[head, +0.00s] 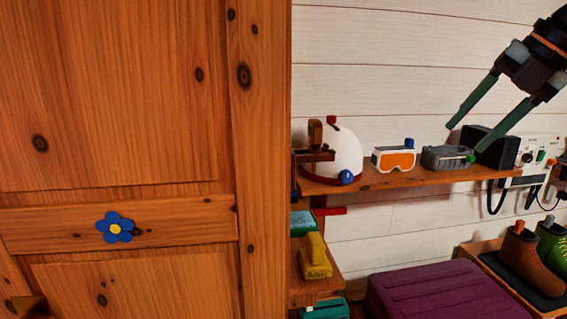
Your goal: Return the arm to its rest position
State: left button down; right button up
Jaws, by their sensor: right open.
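My right gripper (466,138) comes in from the upper right, with its two green fingers spread apart and nothing between them. In the picture it hangs over the right part of the wooden shelf (388,181), and one fingertip overlaps the grey object (440,157) there. I cannot tell whether that finger touches it. My left gripper is not in view.
A large wooden door (130,140) with a blue flower fills the left. A wall panel (534,160), a purple case (440,295) and boots (520,262) are at right. The upper wall is clear.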

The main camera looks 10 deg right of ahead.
jog(key=w+f+m+h, duration=0.1)
jog(key=w+f+m, duration=0.3)
jog(key=f, duration=0.8)
jog(key=w+f+m+h, duration=0.1)
jog(key=w+f+m, duration=0.1)
jog(key=w+f, duration=0.7)
jog(key=s+f+m+t, duration=0.1)
jog(key=s+f+m, duration=0.2)
jog(key=f, duration=1)
jog(key=s+f+m, duration=0.2)
jog(key=f+m, duration=0.1)
jog(key=f, duration=0.9)
jog(key=s+d+f+m+t+h, duration=0.1)
jog(key=s+d+f+m, duration=0.15)
jog(key=s+f, duration=0.8)
jog(key=s+a+f+m, duration=0.1)
jog(key=s+f+m, duration=0.35)
jog(key=s, duration=1.15)
jog(key=a+f+m+t+y, duration=0.1)
jog(key=a+m, duration=0.2)
jog(key=a, duration=0.6)
jog(key=a+f+m+t+y, duration=0.1)
jog(key=a+f+m, duration=0.1)
jog(key=a, duration=0.8)
jog(key=shift+s+a+f+m, duration=0.3)
jog(key=shift+s+m, duration=0.1)
jog(key=shift+m, duration=0.5)
